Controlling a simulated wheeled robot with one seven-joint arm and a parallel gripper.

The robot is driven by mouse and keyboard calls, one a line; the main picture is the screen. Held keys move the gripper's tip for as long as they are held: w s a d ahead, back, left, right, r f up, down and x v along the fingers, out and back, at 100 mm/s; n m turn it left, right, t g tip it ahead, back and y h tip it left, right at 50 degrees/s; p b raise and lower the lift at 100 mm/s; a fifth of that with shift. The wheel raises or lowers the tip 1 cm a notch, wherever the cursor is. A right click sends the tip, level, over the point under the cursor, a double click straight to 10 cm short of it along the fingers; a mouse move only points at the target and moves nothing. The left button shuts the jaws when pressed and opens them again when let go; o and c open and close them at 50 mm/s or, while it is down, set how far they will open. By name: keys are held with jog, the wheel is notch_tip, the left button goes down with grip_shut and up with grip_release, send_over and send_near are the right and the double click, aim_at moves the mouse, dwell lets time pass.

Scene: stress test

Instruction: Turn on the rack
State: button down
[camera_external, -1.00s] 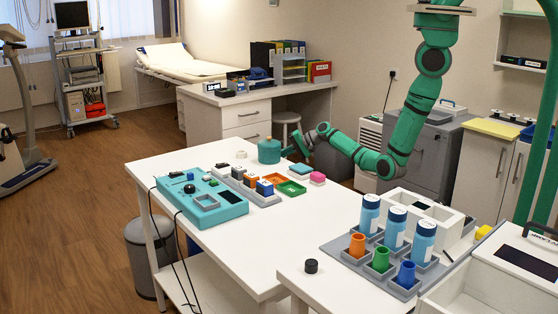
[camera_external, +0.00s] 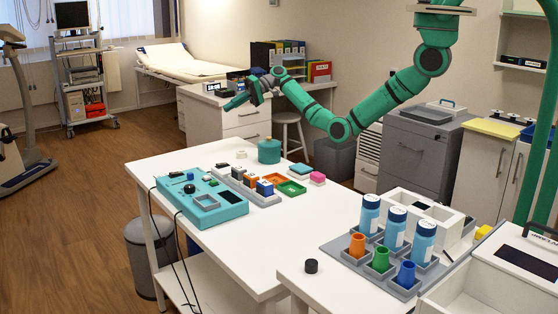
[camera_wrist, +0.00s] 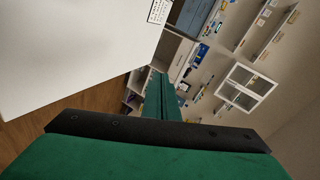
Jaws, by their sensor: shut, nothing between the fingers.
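A wheeled equipment rack (camera_external: 84,92) stands against the back wall at the far left. It carries a dark-screened monitor (camera_external: 72,14), several shelved devices and a red item low down. No switch on it can be made out at this size. My gripper (camera_external: 228,105) is shut and empty, raised above the far side of the white table and pointing left, well apart from the rack. Its closed green fingers (camera_wrist: 162,92) also show in the wrist view, touching nothing. I cannot clearly identify the rack in the wrist view.
A teal control box (camera_external: 203,200) with a knob and cables, a teal pot (camera_external: 269,151) and small coloured trays sit on the white table (camera_external: 290,232). A grey bottle holder (camera_external: 340,250) stands front right. Open floor (camera_external: 75,190) lies between table and rack.

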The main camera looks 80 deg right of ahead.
jog(key=a+r+n+g, duration=0.3)
jog(key=a+n, duration=0.2)
jog(key=a, duration=0.3)
jog(key=n+g+h, duration=0.5)
jog(key=n+h, duration=0.1)
jog(key=n, duration=0.5)
send_over(219, 164)
jog(key=s+d, duration=0.4)
notch_tip(219, 164, down, 2)
jog(key=x, duration=1.3)
jog(key=shift+w+a+f, duration=0.2)
jog(key=shift+w+f, duration=0.05)
jog(key=shift+f, duration=0.1)
